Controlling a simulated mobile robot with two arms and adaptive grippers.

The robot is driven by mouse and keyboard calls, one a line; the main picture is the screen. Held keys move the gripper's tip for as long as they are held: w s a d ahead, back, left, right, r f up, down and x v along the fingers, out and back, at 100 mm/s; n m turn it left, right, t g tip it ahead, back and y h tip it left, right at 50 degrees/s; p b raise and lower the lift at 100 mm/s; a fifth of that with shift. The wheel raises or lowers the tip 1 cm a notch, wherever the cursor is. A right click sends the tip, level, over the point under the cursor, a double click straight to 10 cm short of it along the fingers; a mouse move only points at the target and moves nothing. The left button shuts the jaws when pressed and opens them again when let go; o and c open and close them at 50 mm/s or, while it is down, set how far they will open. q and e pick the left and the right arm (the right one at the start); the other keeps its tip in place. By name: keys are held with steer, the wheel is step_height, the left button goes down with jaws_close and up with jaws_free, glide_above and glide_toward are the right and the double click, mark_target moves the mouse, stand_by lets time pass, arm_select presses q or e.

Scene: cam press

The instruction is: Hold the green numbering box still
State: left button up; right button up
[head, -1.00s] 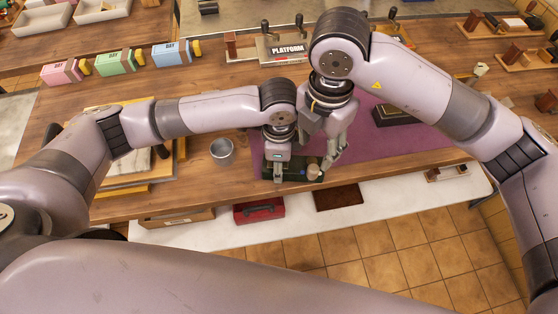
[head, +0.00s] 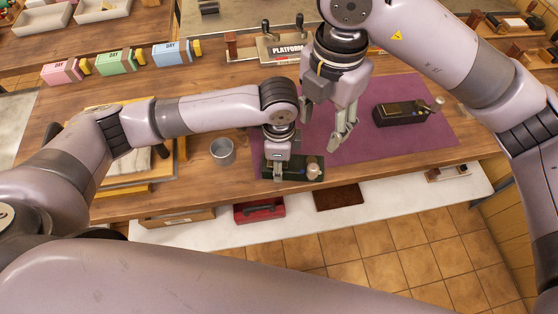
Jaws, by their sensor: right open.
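The dark green numbering box (head: 298,174) sits near the front edge of the table, on the purple mat's front left part. A round tan knob (head: 313,170) shows at its right end. My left gripper (head: 278,173) points down onto the box's left part and covers some of it. Its fingers are too small and hidden to tell if they grip. My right gripper (head: 328,128) is open and empty, above the purple mat (head: 400,145), to the right of and behind the green box and apart from it.
A black box (head: 402,113) with a pale knob stands on the mat's right side. A metal cup (head: 222,151) stands left of the green box. A platform sign (head: 288,50) is at the back. A red case (head: 259,210) lies on the lower shelf below the front edge.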

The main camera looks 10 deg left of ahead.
step_height(320, 180, up, 6)
steer(key=shift+r, duration=0.25)
arm_select(q)
steer(key=o, duration=1.2)
steer(key=shift+c, duration=0.2)
step_height(320, 180, up, 11)
steer(key=shift+f, duration=0.15)
steer(key=shift+r, duration=0.7)
